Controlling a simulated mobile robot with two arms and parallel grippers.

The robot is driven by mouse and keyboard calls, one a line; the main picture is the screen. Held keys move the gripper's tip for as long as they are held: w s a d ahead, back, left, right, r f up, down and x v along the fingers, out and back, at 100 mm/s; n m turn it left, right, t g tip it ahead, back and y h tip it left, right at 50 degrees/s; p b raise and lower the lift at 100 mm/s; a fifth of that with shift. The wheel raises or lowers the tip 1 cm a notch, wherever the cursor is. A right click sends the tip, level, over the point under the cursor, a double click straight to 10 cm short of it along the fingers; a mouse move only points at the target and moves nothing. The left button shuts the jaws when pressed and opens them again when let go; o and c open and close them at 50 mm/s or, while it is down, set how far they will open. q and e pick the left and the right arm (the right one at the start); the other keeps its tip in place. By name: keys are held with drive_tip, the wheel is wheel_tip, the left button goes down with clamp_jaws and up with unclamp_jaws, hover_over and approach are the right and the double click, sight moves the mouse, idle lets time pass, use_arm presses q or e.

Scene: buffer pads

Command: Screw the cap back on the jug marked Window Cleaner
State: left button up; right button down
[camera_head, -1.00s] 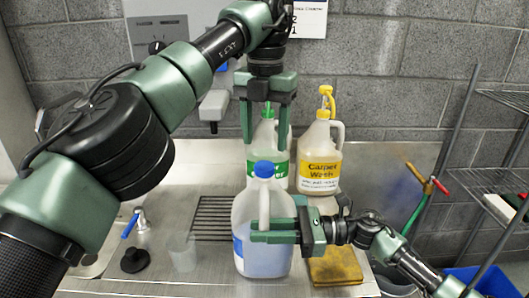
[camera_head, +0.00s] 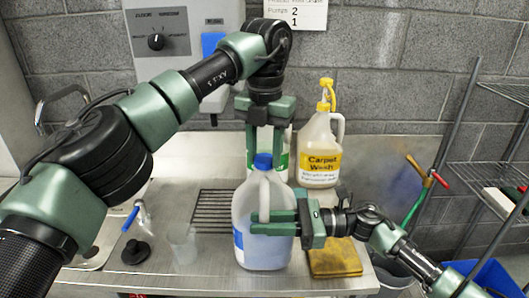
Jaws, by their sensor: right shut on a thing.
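A translucent white jug (camera_head: 244,205) with blue liquid and a blue label stands on the steel counter at the front middle. The label's words are not readable from here. A blue cap (camera_head: 263,161) sits at its mouth; I cannot tell how tight it is. My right gripper (camera_head: 262,223) is shut on the jug's handle side, coming in from the right. My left gripper (camera_head: 265,154) points down over the jug, open, its fingertips on either side of the cap at about its height. I cannot tell whether they touch it.
A Carpet Wash jug (camera_head: 320,150) with a yellow pump is at the back right. A clear cup (camera_head: 183,245) and a black cap-like piece (camera_head: 136,252) are at the left. A yellow sponge pad (camera_head: 333,258) lies at the right.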

use_arm(q)
clamp_jaws()
drive_tip(key=o, duration=1.2)
unclamp_jaws()
drive_tip(key=shift+o, duration=0.2)
drive_tip(key=shift+r, duration=3.8)
use_arm(e)
drive_tip(key=c, duration=1.2)
unclamp_jaws()
